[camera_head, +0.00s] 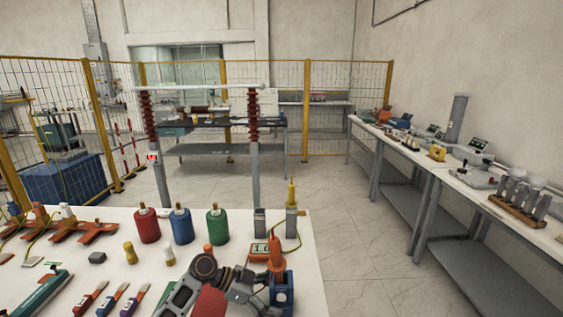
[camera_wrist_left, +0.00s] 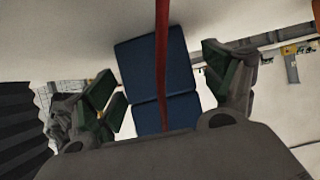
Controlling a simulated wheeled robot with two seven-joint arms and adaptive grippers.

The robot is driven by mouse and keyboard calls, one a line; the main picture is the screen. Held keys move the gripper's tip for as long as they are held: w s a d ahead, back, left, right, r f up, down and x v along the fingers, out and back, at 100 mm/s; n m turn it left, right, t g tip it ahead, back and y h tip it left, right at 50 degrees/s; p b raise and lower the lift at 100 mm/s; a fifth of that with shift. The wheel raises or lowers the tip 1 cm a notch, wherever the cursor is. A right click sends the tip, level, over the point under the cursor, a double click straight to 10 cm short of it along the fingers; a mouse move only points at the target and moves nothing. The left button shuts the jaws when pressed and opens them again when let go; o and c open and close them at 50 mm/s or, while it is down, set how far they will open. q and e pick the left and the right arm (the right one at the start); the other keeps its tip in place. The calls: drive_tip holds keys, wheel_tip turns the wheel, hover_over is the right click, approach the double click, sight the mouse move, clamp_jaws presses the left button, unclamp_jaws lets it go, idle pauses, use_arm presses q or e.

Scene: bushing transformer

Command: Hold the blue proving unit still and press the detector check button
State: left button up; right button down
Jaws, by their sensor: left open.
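The blue proving unit (camera_head: 288,296) stands near the right front edge of the white table in the head view. It has a dark round mark on its front. My left gripper (camera_head: 262,292) is just left of it. In the left wrist view, the blue body (camera_wrist_left: 146,62) lies between the spread green-padded fingers of my left gripper (camera_wrist_left: 160,95). Gaps show on both sides of it. A thin red strip (camera_wrist_left: 162,60) crosses in front of the blue body. I cannot make out the detector or its check button. My right gripper is not in view.
Red (camera_head: 147,228), blue (camera_head: 181,228) and green (camera_head: 217,228) cylinders stand further back left. Open floor (camera_head: 350,260) lies right of the table.

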use_arm(q)
drive_tip(key=v, duration=1)
drive_tip(key=shift+a+r, duration=0.15)
drive_tip(key=shift+a, duration=0.15)
drive_tip(key=shift+r, duration=0.15)
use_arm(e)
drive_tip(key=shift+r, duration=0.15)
use_arm(q)
wheel_tip(320, 180, up, 9)
drive_tip(key=p, duration=0.9)
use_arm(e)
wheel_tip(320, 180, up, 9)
use_arm(q)
drive_tip(key=shift+r+p, duration=0.4)
drive_tip(key=shift+p, duration=0.2)
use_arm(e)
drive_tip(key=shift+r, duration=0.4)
